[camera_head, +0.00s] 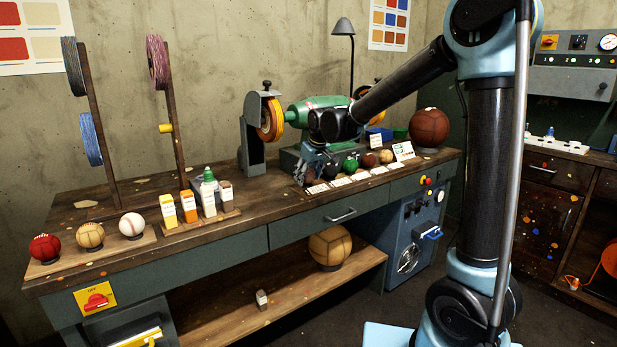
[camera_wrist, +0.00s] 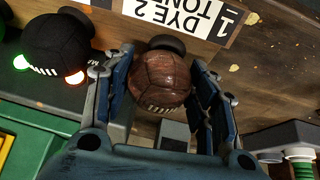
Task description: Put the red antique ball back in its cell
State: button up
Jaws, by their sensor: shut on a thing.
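My gripper (camera_wrist: 165,88) is shut on a reddish-brown leather ball (camera_wrist: 160,78) with pale lacing. A finger stands on each side of it. A dark round seat (camera_wrist: 166,44) shows just beyond the ball, by a card (camera_wrist: 190,14) reading "DYE 2 TONE 1" upside down. I cannot tell whether the ball touches the seat. In the head view my gripper (camera_head: 304,172) is low at the left end of the ball rack, and the ball (camera_head: 314,181) is partly hidden there.
A black ball (camera_wrist: 57,44) sits beside the held one; a green ball (camera_head: 350,165), a brown ball (camera_head: 370,160) and a cream ball (camera_head: 386,157) follow along the rack. A green grinding machine (camera_head: 315,105) stands behind.

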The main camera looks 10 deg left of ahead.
jog(key=shift+f, duration=0.35)
dwell(0.6)
jog(key=o, duration=1)
jog(key=shift+r, duration=0.1)
jog(key=shift+r, duration=3.4)
